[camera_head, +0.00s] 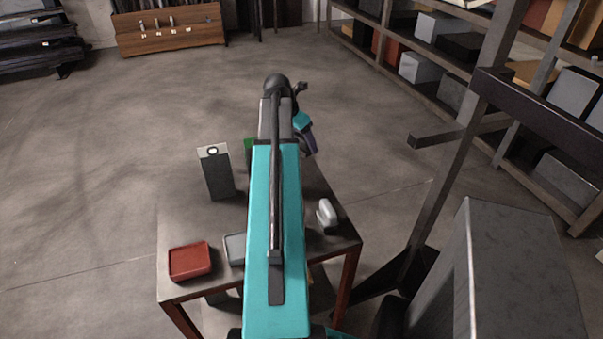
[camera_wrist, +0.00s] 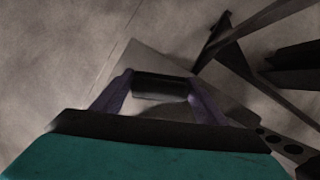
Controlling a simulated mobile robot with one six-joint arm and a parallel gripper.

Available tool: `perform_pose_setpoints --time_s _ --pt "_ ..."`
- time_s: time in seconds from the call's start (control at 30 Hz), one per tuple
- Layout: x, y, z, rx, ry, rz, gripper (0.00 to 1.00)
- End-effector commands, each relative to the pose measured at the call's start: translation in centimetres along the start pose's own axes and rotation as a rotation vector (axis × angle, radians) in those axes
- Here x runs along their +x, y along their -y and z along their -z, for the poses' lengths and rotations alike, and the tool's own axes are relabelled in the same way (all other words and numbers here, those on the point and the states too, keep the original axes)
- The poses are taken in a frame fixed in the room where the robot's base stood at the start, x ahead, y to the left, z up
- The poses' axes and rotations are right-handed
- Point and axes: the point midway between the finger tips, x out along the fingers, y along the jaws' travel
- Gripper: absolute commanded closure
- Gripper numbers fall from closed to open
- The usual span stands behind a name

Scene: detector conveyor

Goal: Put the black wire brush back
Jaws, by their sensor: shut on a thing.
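In the wrist view my gripper (camera_wrist: 160,84) has its two purple fingers closed on the black wire brush (camera_wrist: 160,88). The brush shows as a short dark block lying across between the fingertips, and its bristles cannot be made out. The brush is above a grey surface, apparently the table corner. In the head view part of my gripper (camera_head: 308,137) shows beyond the far side of the table, to the right of my teal arm. The brush is hidden there.
The table (camera_head: 180,220) bears a red tray (camera_head: 190,261), a grey tray (camera_head: 235,248), a black box with a light top (camera_head: 216,175), a green item (camera_head: 248,152) and a white item (camera_head: 327,214). A dark metal frame (camera_head: 440,190) and a grey cabinet (camera_head: 525,270) stand right. Floor is clear left.

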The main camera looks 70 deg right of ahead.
Motion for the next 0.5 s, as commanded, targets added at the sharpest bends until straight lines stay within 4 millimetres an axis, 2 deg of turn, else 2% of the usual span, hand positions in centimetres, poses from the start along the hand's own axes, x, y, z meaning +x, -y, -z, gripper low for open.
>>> perform_pose_setpoints --time_s 0.17,0.5 --pt "1.1 0.0 0.6 -0.002 -0.001 0.001 0.52" --pt "4.7 -0.1 2.1 -0.002 -0.001 0.001 0.52"
